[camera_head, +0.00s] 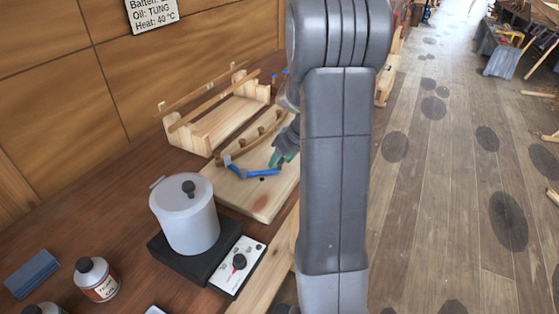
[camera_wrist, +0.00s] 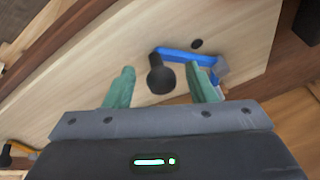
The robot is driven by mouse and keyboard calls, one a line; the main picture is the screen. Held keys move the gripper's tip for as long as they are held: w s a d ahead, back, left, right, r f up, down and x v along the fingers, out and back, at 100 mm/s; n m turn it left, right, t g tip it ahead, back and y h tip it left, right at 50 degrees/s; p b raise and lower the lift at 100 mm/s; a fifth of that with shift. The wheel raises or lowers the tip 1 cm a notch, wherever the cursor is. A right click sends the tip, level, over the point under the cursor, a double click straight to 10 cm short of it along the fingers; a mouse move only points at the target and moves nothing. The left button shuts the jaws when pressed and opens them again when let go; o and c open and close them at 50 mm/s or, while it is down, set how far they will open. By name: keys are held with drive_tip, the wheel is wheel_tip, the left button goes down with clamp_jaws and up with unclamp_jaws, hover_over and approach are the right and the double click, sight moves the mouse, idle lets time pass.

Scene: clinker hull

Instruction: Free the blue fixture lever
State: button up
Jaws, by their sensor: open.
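The blue fixture lever (camera_head: 265,173) lies on a light wooden fixture board (camera_head: 262,205) in the head view, beside a second blue piece at its left. In the wrist view the blue lever (camera_wrist: 183,55) has a dark round knob (camera_wrist: 160,78) at its left end and a blue block at its right end. My gripper (camera_wrist: 160,86) is open, with green fingers on either side of the knob in the picture. I cannot tell how far the fingers are above the board. In the head view my gripper (camera_head: 284,158) is partly hidden behind my arm.
A curved wooden strip with round pegs (camera_head: 245,145) runs along the board. A wooden rack (camera_head: 215,118) stands behind. A lidded grey pot (camera_head: 185,220) on a black heater and a tung oil bottle (camera_head: 97,280) stand nearer. A blue block (camera_head: 32,273) lies at the left.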

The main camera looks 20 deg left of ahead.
drive_tip(key=shift+w+a+f, duration=0.2)
drive_tip(key=shift+a+f, duration=0.25)
drive_tip(key=shift+s+f, duration=0.1)
drive_tip(key=shift+f, duration=0.2)
clamp_jaws()
